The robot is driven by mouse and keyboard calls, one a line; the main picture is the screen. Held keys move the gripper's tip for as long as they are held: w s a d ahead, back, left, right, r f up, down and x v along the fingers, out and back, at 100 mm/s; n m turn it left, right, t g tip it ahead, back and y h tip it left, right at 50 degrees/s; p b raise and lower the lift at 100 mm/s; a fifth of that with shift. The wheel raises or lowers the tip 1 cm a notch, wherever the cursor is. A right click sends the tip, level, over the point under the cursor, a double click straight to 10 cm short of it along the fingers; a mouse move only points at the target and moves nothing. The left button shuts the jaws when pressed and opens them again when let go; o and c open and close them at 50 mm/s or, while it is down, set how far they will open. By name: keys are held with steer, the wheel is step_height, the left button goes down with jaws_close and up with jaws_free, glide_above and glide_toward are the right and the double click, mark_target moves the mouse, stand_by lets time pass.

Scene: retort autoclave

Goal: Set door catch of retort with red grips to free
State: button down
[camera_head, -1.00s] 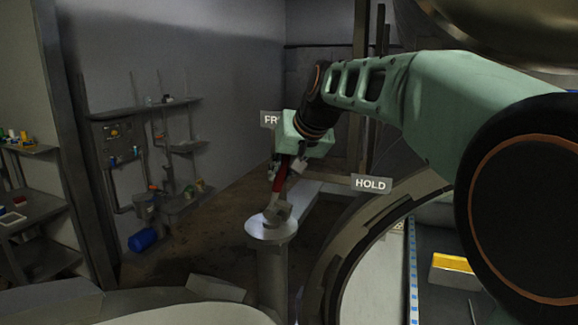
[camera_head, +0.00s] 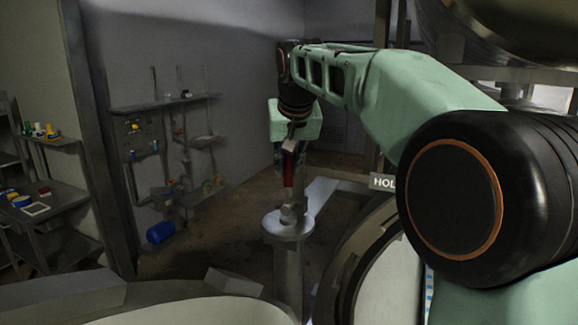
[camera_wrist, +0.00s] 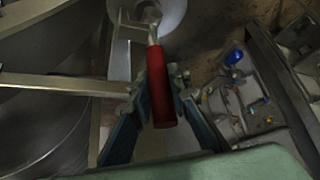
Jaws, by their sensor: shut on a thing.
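The door catch is a lever with a red grip (camera_head: 288,170) that rises from a round pale plate (camera_head: 274,226) on a post. The lever stands close to upright in the head view. My gripper (camera_head: 290,148) is at the upper part of the red grip. In the wrist view, the fingers of my gripper (camera_wrist: 162,98) lie on both sides of the red grip (camera_wrist: 160,80), shut on it. The HOLD sign (camera_head: 381,183) is to the right of the lever, partly covered by my arm. The FREE sign is hidden behind my arm or gripper.
The round retort rim (camera_head: 350,265) is at the lower right, close to my arm. A wall shelf (camera_head: 165,103) and a blue cylinder (camera_head: 160,232) are at the left. Floor is open between the wall and the post.

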steer(key=c, duration=1.8)
jaws_free()
steer(key=shift+a, duration=0.1)
steer(key=v, duration=1.2)
